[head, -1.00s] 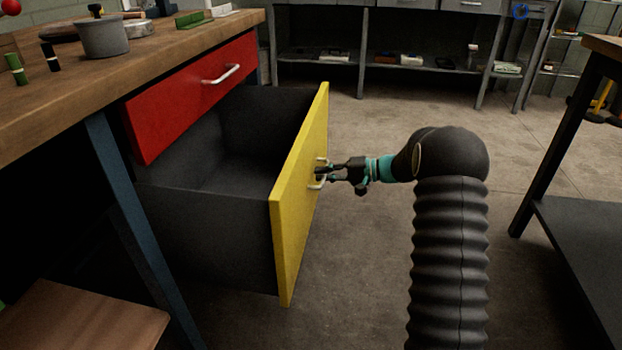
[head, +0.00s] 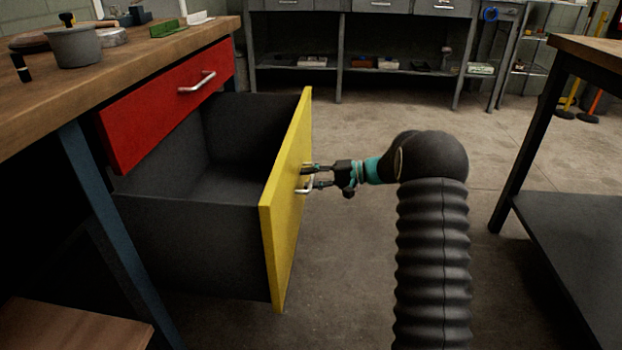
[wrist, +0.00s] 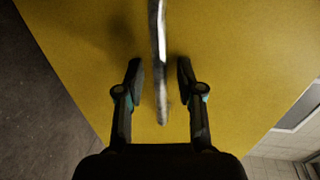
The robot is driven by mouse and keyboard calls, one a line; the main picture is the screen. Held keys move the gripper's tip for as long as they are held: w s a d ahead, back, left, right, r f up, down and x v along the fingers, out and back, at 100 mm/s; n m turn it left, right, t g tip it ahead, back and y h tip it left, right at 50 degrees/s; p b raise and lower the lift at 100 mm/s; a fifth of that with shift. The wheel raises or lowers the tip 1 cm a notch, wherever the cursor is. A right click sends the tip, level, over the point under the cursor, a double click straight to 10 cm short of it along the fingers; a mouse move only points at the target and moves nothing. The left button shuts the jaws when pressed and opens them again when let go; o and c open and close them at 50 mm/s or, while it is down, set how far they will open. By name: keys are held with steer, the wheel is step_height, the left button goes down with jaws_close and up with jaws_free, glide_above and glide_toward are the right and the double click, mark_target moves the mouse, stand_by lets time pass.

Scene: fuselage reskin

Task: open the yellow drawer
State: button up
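The yellow drawer (head: 286,215) is pulled far out from under the wooden bench, and its dark, empty-looking inside (head: 225,183) shows. Its pale bar handle (head: 305,187) is on the front. My gripper (head: 308,175) is at the handle, facing the yellow front. In the wrist view the two fingers of my gripper (wrist: 159,75) are apart, with the handle (wrist: 158,55) between them and a visible gap on each side. The yellow front (wrist: 230,60) fills most of that view.
A red drawer (head: 165,110) above is shut or nearly so. A pot (head: 76,47) and other items stand on the bench top (head: 130,62). A dark table (head: 570,235) is on the right. Open floor (head: 400,120) lies between, with grey shelving (head: 385,75) at the back.

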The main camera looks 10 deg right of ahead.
steer(key=v, duration=1.2)
